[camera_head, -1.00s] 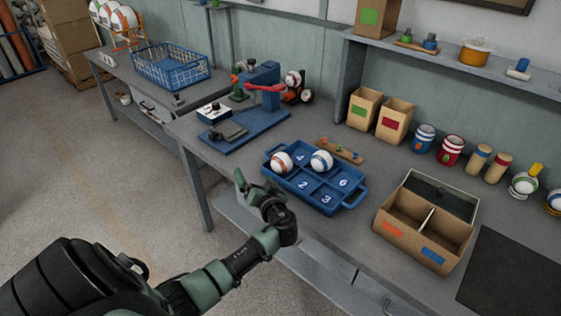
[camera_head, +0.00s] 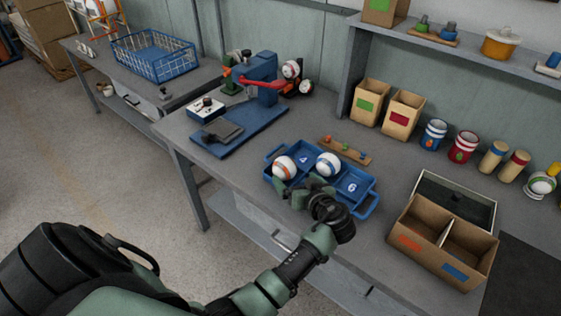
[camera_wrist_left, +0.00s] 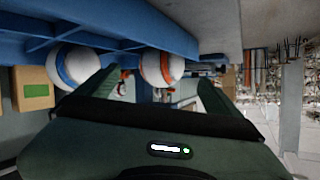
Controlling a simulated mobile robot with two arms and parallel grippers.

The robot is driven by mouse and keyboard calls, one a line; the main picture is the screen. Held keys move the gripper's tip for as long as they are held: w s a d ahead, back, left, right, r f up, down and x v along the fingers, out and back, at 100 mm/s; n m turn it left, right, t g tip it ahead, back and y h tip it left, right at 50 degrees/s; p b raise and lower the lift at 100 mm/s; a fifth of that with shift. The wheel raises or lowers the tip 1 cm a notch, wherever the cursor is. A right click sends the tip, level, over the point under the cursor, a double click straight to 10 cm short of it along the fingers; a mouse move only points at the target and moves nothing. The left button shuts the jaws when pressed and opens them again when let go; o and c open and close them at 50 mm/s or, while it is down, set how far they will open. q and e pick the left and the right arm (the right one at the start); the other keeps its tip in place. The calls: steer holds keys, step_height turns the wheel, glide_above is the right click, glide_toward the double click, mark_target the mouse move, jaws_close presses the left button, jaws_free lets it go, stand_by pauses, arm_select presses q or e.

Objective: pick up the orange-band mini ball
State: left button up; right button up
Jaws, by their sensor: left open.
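The orange-band mini ball (camera_head: 284,167) is white with an orange stripe and sits in a left compartment of the blue numbered tray (camera_head: 366,203). A blue-band ball (camera_head: 329,165) sits to its right in the tray. My left gripper (camera_head: 302,189) is open and empty, at the tray's front side, just in front of the orange-band ball. In the left wrist view, which looks upside down, the orange-band ball (camera_wrist_left: 162,68) shows beyond and between the two open fingers. The blue-band ball (camera_wrist_left: 78,68) lies beyond the left finger. My gripper hides the tray's front compartments. My right gripper is not in view.
A cardboard box with two compartments (camera_head: 405,241) stands right of the tray. A blue press (camera_head: 262,82) stands at the back left. The tabletop between press and tray is clear.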

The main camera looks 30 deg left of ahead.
mark_target(289, 172)
arm_select(q)
steer(key=shift+w+a+p, duration=0.3)
steer(key=shift+a, duration=0.2)
steer(key=shift+w+a+p, duration=0.25)
steer(key=shift+a+p, duration=0.05)
steer(key=shift+a, duration=0.15)
steer(key=p+x, duration=0.1)
steer(key=x, duration=0.3)
steer(key=shift+f, duration=0.1)
steer(key=shift+a+f, duration=0.15)
steer(key=shift+c, duration=0.5)
steer(key=c, duration=1.3)
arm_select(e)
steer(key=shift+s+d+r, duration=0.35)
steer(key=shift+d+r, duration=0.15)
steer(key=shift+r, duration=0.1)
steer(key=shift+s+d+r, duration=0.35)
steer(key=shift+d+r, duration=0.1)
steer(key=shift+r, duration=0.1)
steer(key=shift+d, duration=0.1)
